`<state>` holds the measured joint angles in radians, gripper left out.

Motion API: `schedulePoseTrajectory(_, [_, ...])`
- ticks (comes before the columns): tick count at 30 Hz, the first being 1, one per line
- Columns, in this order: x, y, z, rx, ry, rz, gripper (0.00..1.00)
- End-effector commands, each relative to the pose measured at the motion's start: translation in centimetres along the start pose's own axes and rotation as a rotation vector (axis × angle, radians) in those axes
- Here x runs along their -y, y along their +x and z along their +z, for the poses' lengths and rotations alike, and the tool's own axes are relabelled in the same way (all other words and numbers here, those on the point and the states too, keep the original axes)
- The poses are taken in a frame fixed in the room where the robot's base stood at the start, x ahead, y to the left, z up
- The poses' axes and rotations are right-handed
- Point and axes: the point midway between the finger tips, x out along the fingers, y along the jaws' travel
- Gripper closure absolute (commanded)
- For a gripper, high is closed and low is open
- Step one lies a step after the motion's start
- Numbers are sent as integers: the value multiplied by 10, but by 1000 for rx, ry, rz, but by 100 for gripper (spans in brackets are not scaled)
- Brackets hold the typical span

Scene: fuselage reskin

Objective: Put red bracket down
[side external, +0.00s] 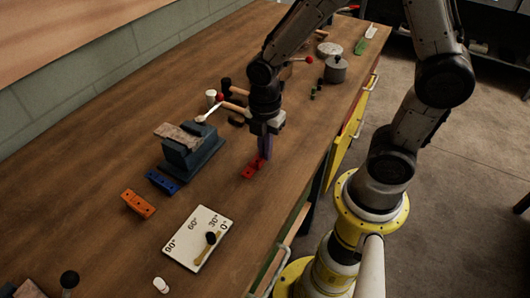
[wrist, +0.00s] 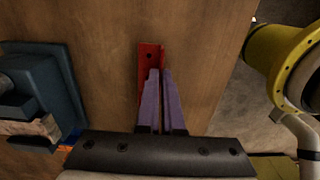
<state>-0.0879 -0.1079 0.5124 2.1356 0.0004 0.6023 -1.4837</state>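The red bracket (side external: 252,170) is at the tabletop below my gripper (side external: 264,155) in the side view. I cannot tell whether it touches the wood or hangs just above it. In the wrist view the red bracket (wrist: 149,60) shows a flat face with a hole and an upright flange on its right. My gripper's purple fingers (wrist: 160,72) are close together at that flange, with the flange between their tips. The fingers hide part of the bracket's near end.
A blue-grey vise (side external: 192,152) stands left of my gripper. A blue bracket (side external: 162,182), an orange bracket (side external: 138,203) and a white angle board (side external: 199,238) lie nearer the camera. Hammers and a pot (side external: 335,69) are farther back. Wood around the red bracket is clear.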

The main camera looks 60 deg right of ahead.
Motion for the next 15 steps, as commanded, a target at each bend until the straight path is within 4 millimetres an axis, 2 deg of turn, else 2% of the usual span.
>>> schedulePoseTrajectory(4, [0,13,0,0,0,0,100])
schedulePoseTrajectory(15, [0,16,0,0,0,1,100])
